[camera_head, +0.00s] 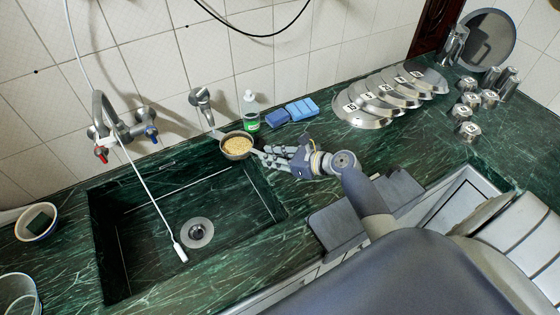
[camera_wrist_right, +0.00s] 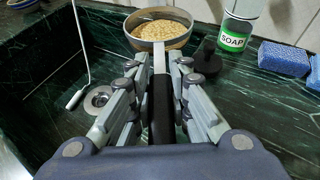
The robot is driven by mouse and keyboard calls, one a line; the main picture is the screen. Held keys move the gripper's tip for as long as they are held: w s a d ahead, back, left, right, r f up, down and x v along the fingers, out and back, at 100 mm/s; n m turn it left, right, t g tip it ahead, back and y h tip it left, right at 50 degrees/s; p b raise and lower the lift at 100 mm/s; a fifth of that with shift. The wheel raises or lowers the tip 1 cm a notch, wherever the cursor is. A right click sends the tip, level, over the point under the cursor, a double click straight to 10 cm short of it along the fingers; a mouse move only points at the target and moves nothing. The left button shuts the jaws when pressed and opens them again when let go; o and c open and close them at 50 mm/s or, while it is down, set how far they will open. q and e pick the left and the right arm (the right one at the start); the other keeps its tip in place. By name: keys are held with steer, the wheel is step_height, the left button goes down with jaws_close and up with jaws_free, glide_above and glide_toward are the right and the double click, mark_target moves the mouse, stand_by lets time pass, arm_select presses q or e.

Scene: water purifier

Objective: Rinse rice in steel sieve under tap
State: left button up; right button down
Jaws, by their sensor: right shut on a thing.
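The steel sieve (camera_head: 238,154) holds pale rice (camera_head: 237,146) and is at the back right corner of the sink, near the small wall tap (camera_head: 203,100). It also shows in the right wrist view (camera_wrist_right: 176,43), with the rice (camera_wrist_right: 158,31) in it. My right gripper (camera_head: 266,155) is shut on the sieve's dark handle (camera_wrist_right: 161,105). The sieve looks level. Whether it touches the counter is hard to tell. No water stream shows. My left gripper is not in view.
The sink basin (camera_head: 150,245) is open, with a drain and a hanging hose nozzle (camera_head: 181,252). The mixer tap (camera_head: 115,125) stands at left. A green soap bottle (camera_head: 251,117) and blue sponges (camera_head: 301,108) stand behind the gripper. Steel plates (camera_head: 360,110) lie further right.

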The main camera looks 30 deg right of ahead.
mark_target(254, 150)
steer(key=shift+w+r+b+x, duration=0.1)
steer(key=shift+r+b+x, duration=0.2)
steer(key=shift+x, duration=1.2)
steer(key=shift+w+r+b+x, duration=0.15)
steer(key=shift+r+x, duration=0.15)
steer(key=shift+x, duration=1.15)
steer(key=shift+w+r+b+x, duration=0.1)
steer(key=shift+r+b+x, duration=0.2)
steer(key=shift+x, duration=1.2)
steer(key=shift+a, duration=0.15)
stand_by(3.4)
